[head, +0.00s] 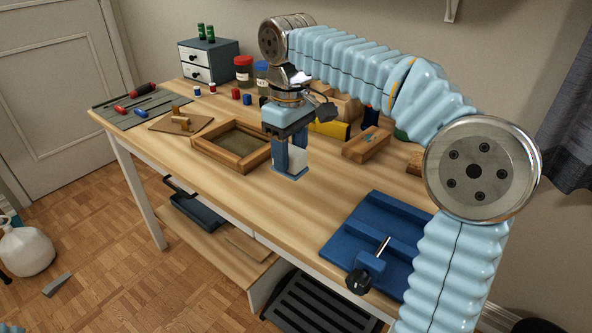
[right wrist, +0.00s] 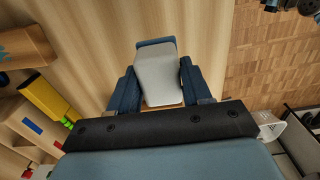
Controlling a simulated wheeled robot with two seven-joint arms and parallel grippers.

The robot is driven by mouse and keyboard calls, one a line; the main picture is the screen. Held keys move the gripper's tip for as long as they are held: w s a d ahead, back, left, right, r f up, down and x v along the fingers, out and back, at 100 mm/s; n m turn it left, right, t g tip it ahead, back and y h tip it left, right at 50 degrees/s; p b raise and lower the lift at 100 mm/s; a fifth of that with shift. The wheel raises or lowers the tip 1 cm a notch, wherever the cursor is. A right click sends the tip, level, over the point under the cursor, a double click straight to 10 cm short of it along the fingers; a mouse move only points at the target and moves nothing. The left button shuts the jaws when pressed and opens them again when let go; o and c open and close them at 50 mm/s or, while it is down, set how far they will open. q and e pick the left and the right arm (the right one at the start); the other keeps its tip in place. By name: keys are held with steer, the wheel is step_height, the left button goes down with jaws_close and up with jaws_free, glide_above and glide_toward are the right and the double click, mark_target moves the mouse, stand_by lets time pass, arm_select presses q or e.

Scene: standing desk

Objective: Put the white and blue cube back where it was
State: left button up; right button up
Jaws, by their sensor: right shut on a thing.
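My right gripper (head: 291,158) points down over the middle of the desk. Its two blue fingers are shut on a white and blue cube (head: 296,160), whose pale face shows between them. In the right wrist view the cube (right wrist: 160,78) sits between the fingertips (right wrist: 158,88), with a blue strip along its far edge. The cube's lower end is at or close to the desk top; I cannot tell whether it touches. The fingers hide part of its sides. My left gripper is not in view.
A wooden tray (head: 199,146) stands left of the gripper. A wooden block (head: 366,145) and a yellow block (head: 331,129) are behind and to the right. A blue vise-like fixture (head: 348,240) is at the front right. Bare desk lies between the tray and the fixture.

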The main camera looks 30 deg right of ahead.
mark_target(296, 169)
steer(key=shift+w+d+f, duration=0.15)
steer(key=shift+d+f, duration=0.3)
steer(key=shift+f, duration=0.15)
steer(key=f, duration=0.3)
steer(key=shift+w+d+f, duration=0.1)
steer(key=shift+d+f, duration=0.1)
steer(key=shift+d, duration=0.2)
steer(key=shift+f, duration=0.3)
steer(key=shift+b, duration=0.3)
steer(key=shift+f, duration=0.15)
steer(key=o, duration=0.9)
steer(key=shift+o, duration=0.2)
